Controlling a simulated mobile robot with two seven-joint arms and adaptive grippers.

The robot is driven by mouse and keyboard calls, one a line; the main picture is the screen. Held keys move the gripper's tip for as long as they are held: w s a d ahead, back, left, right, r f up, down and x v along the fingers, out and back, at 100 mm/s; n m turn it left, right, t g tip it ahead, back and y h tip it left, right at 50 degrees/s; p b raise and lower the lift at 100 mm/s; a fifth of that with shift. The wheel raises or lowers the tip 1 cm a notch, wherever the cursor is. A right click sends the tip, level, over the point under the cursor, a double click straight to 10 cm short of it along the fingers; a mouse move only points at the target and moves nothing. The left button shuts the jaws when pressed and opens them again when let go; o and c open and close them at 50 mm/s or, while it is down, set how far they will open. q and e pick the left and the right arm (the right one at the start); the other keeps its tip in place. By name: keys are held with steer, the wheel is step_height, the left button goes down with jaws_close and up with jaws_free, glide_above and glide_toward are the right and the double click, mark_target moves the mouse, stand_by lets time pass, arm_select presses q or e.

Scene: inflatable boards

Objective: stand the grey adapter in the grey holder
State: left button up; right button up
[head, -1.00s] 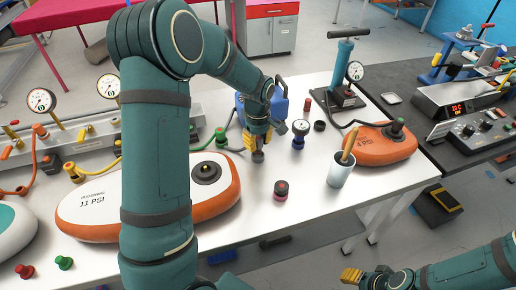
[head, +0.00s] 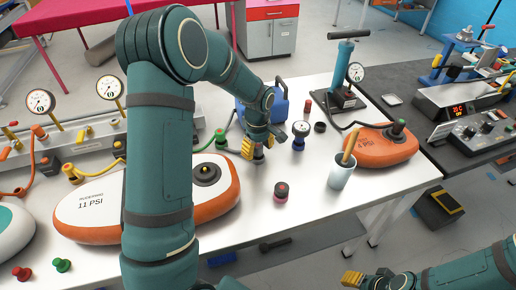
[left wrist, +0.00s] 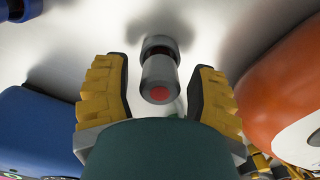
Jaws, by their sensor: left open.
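The grey adapter (left wrist: 160,80) is a short grey cylinder with a red spot on its near end and a wider dark part at its far end. In the left wrist view it lies between the yellow fingers of my left gripper (left wrist: 158,92), which is open with a gap on both sides. In the head view my left gripper (head: 257,146) is low over the table, and its fingers mostly hide the adapter (head: 258,155). I cannot tell the grey holder for certain. My right gripper (head: 352,279) is at the bottom right, off the table; its opening is unclear.
An orange and white board (head: 215,212) lies left of the left gripper; a blue container (head: 283,108) stands behind it.

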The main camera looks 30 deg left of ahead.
mark_target(258, 145)
arm_select(q)
step_height(258, 145, up, 12)
steer(key=p, duration=0.2)
steer(key=shift+r, duration=0.1)
stand_by(0.5)
